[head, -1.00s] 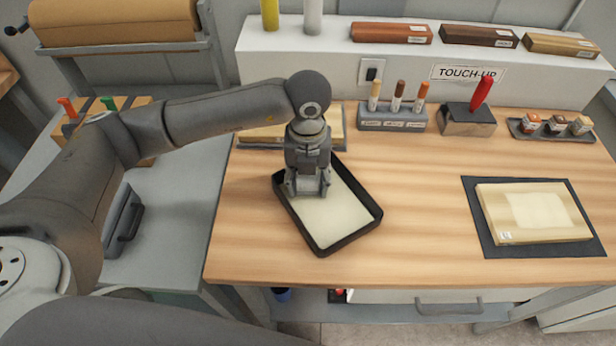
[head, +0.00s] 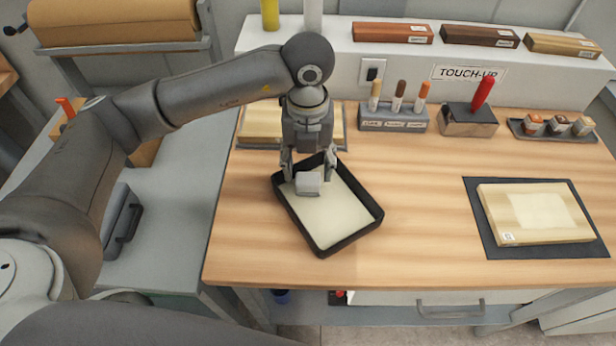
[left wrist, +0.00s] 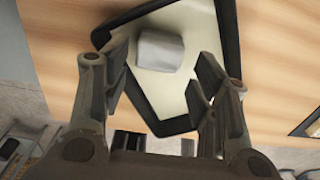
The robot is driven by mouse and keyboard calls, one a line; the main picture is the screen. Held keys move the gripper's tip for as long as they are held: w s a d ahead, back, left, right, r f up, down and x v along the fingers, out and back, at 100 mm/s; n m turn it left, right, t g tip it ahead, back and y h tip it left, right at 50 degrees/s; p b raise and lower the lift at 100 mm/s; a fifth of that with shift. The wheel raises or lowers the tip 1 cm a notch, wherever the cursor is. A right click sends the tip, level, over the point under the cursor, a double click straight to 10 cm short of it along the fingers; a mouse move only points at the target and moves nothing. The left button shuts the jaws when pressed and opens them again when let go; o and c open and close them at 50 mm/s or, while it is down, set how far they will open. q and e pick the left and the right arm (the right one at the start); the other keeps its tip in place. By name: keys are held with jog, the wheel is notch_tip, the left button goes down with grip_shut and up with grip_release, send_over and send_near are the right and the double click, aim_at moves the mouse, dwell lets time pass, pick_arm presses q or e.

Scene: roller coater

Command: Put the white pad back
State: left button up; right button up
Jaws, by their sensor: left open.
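The white pad (head: 308,183) is a small pale block in the far part of a black tray (head: 345,242) with a cream floor. It also shows in the left wrist view (left wrist: 159,50), between and beyond the fingertips. My left gripper (head: 309,172) is open just above and behind the pad, its fingers pointing down to either side. In the left wrist view the open fingers (left wrist: 160,75) are apart from the pad, with nothing between them. My right gripper is not in view.
A board on a dark mat (head: 482,242) lies at the right. A marker holder (head: 392,124), a block with a red-handled tool (head: 468,127) and a tray of small jars (head: 510,128) stand at the back. The middle of the bench is clear.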

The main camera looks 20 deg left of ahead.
aim_at(308, 178)
pick_arm(q)
notch_tip(308, 178, up, 6)
jog(key=shift+r+b, duration=0.25)
jog(key=shift+b, duration=0.1)
